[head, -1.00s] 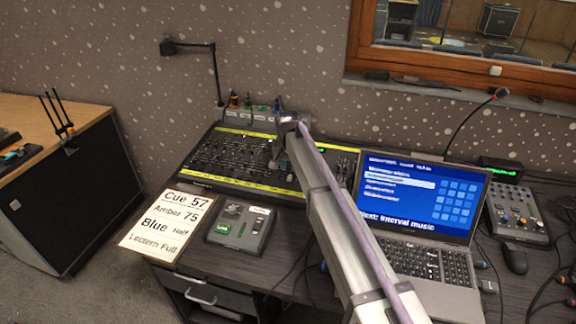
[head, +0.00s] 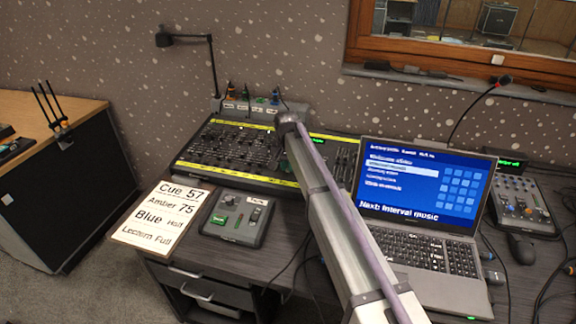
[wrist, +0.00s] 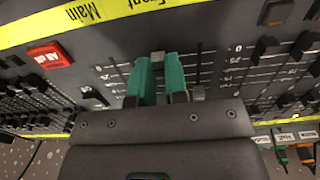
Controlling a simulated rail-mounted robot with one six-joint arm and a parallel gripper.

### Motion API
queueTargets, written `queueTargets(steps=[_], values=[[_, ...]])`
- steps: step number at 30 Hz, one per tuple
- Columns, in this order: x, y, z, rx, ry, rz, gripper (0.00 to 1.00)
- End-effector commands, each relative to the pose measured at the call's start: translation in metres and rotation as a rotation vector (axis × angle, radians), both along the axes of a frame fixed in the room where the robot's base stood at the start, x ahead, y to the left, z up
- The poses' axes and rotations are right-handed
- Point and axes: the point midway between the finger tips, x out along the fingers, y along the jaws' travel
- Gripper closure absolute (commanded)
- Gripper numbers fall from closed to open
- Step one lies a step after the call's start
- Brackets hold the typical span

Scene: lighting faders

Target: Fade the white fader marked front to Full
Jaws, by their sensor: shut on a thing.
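In the wrist view my gripper (wrist: 160,80) has its green fingertips closed around a pale fader cap (wrist: 157,57), which shows between and just beyond the tips. I take it to be the white front fader. It sits near the zero end of its slot, close to the yellow strip (wrist: 115,14) whose upside-down label reads "Front". The body of my gripper hides the far end of the slot. In the head view the lighting desk (head: 228,147) stands at the middle, and my arm hides the gripper.
Another grey cap (wrist: 198,93) sits right of the fingers, with dark faders (wrist: 265,47) further right. A red button (wrist: 50,55) is at left. In the head view a laptop (head: 418,190), a small control box (head: 238,218) and a cue card (head: 160,218) surround the desk.

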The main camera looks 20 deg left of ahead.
Motion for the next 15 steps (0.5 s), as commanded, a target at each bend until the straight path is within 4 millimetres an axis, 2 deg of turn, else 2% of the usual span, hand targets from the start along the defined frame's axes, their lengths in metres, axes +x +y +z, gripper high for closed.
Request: queueTargets(steps=[1,4,11,15], values=[[0.0,0.0,0.0,0.0,0.0,0.0,0.84],[0.0,0.0,0.0,0.0,0.0,0.0,0.74],[0.0,0.0,0.001,0.0,0.0,0.0,0.74],[0.0,0.0,0.014,0.0,0.0,0.0,0.74]])
